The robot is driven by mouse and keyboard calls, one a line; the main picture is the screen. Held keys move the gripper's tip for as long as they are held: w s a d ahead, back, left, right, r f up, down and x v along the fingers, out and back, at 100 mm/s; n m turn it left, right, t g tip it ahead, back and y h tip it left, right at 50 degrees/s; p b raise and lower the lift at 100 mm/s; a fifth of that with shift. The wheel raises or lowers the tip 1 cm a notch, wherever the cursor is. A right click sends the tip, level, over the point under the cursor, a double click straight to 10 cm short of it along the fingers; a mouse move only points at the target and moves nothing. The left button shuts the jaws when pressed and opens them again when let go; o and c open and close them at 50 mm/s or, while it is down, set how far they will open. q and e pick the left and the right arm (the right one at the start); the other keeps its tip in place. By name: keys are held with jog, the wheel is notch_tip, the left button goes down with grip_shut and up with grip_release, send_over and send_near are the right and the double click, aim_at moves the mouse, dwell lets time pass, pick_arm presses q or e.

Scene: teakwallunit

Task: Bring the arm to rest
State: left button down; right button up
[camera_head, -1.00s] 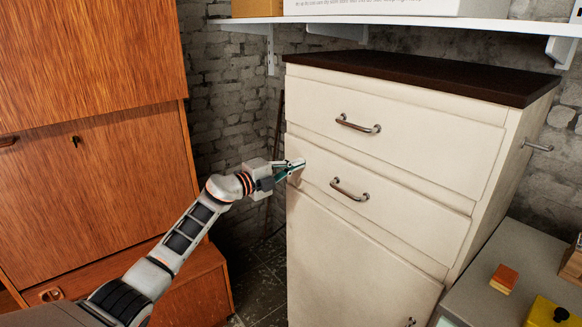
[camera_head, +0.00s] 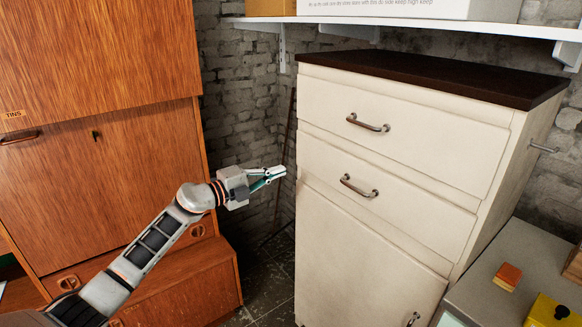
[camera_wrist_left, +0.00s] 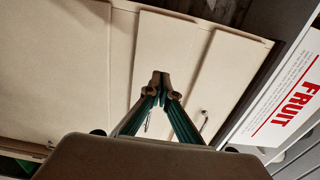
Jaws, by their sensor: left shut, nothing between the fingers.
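My left arm (camera_head: 150,245) reaches in from the lower left. My right gripper shows in neither view.
The teak wall unit (camera_head: 105,60) stands at left, its flap shut with a key in it. A white shelf (camera_head: 420,22) with boxes hangs above the cabinet. A grey surface (camera_head: 500,270) at right carries an orange sponge-like block (camera_head: 507,276) and a yellow item (camera_head: 547,311).

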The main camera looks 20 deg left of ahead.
pick_arm(q)
jog(key=s+d+f+n+g+y, duration=0.1)
jog(key=s+f+n+y, duration=0.3)
jog(key=s+f+n, duration=0.6)
jog(key=s+d+f+n+g+y, duration=0.2)
jog(key=s+f+n, duration=0.9)
jog(key=s+f, duration=1.5)
jog(key=s+d+y, duration=0.1)
jog(key=s+y, duration=0.1)
jog(key=s, duration=0.4)
jog(key=shift+d+f, duration=0.2)
jog(key=shift+d, duration=0.1)
